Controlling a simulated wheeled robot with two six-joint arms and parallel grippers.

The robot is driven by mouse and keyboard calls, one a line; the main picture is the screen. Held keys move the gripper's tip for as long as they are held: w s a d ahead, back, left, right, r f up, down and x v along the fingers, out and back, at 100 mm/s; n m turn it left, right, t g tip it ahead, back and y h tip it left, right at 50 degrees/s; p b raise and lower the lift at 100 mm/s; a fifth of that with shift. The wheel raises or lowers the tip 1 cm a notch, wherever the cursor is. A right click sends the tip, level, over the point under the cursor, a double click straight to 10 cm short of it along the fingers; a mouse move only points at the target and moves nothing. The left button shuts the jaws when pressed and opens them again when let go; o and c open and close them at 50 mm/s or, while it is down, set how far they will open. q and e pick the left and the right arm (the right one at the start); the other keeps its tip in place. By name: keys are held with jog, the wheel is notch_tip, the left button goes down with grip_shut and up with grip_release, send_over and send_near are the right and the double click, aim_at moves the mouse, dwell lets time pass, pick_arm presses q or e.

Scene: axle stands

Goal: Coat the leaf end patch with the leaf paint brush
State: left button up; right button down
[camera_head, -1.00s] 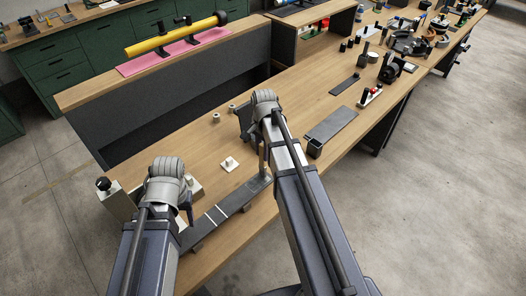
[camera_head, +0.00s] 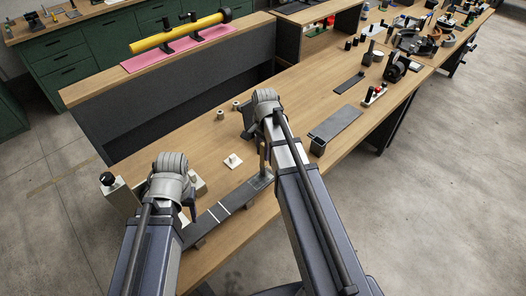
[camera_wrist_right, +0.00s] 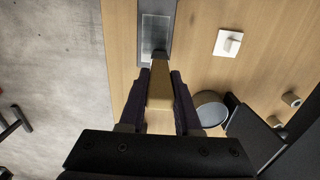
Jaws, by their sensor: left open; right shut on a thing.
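The leaf, a long dark grey bar (camera_head: 213,222) with thin white lines across it, lies along the front of the wooden bench. Its far end carries a paler grey end patch (camera_wrist_right: 155,32), seen in the right wrist view. My right gripper (camera_wrist_right: 160,88) is shut on the tan handle of the leaf paint brush (camera_wrist_right: 160,95). The brush's dark tip (camera_wrist_right: 159,57) overlaps the near edge of the patch in that view; I cannot tell whether it touches. The brush also shows upright in the head view (camera_head: 262,156). My left gripper (camera_head: 191,210) is open and empty beside the leaf's near part, mostly hidden by its wrist.
A small white block on a plate (camera_head: 233,161) lies behind the leaf. A round grey-rimmed container (camera_wrist_right: 211,108) stands close to my right gripper. A flat grey plate (camera_head: 336,122) with a dark box at its end lies to the right. Small rings stand at the back.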

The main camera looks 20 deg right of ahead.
jog(key=shift+w+d, duration=0.15)
jog(key=shift+d, duration=0.25)
jog(key=shift+w+d, duration=0.1)
jog(key=shift+d, duration=0.1)
dwell(0.3)
jog(key=shift+d, duration=0.1)
jog(key=shift+w+d, duration=0.1)
jog(key=shift+d, duration=0.05)
jog(key=shift+a, duration=0.2)
dwell(0.3)
